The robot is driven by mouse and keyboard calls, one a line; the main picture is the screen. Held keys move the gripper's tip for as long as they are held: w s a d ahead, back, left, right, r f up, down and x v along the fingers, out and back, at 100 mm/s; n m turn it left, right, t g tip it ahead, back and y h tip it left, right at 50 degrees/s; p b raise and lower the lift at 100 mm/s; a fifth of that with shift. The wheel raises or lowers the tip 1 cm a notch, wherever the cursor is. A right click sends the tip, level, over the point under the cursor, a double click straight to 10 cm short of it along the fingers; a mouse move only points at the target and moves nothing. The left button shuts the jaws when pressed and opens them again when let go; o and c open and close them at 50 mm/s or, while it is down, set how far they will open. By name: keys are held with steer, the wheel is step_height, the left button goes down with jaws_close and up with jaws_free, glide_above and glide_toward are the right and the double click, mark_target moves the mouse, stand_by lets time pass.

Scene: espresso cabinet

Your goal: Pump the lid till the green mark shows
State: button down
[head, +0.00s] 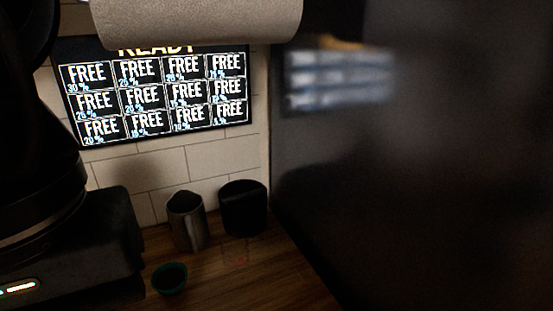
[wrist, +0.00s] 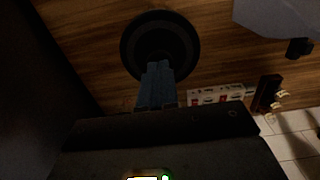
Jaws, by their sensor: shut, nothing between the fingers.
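A round black lid-like thing (wrist: 160,43) stands on the wooden counter in the wrist view, seen from above. My gripper (wrist: 157,70) has its blue-grey fingers shut with nothing between them. The fingertips overlap the near part of the round thing; I cannot tell whether they touch it. No green mark shows on it. In the head view a dark canister (head: 243,208) stands against the tiled wall; I cannot tell whether it is the same thing. My gripper is not visible in the head view.
A steel pitcher (head: 186,222) and a small green-rimmed cup (head: 170,279) stand on the counter. A paper roll (head: 195,20) hangs above the lit screen (head: 155,92). A large dark panel (head: 410,190) fills the right. The wrist view shows a white-red box (wrist: 215,95).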

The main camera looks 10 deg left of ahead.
steer(key=shift+r+p, duration=2.75)
steer(key=shift+r, duration=0.35)
steer(key=m+b, duration=0.1)
steer(key=m, duration=0.2)
steer(key=shift+a+f+m+b, duration=0.15)
steer(key=shift+a+m+b, duration=0.05)
steer(key=shift+m+b, duration=0.2)
steer(key=m+b, duration=0.1)
steer(key=m, duration=0.4)
steer(key=shift+s+a+b, duration=0.1)
steer(key=shift+a+b, duration=0.05)
steer(key=shift+b, duration=0.25)
steer(key=m, duration=0.2)
steer(key=m+b, duration=0.1)
steer(key=m, duration=0.2)
steer(key=shift+a+r+m+b, duration=0.1)
steer(key=shift+r+m+b, duration=0.2)
steer(key=shift+m+b, duration=0.1)
steer(key=m+b, duration=0.1)
steer(key=m, duration=0.2)
steer(key=shift+r, duration=0.1)
steer(key=m+b, duration=0.2)
steer(key=m, duration=0.4)
steer(key=m+b, duration=0.2)
steer(key=m, duration=0.4)
steer(key=d+r+m+b, duration=0.1)
steer(key=m+b, duration=0.1)
steer(key=m, duration=0.4)
steer(key=shift+r+m, duration=0.1)
steer(key=shift+m, duration=0.2)
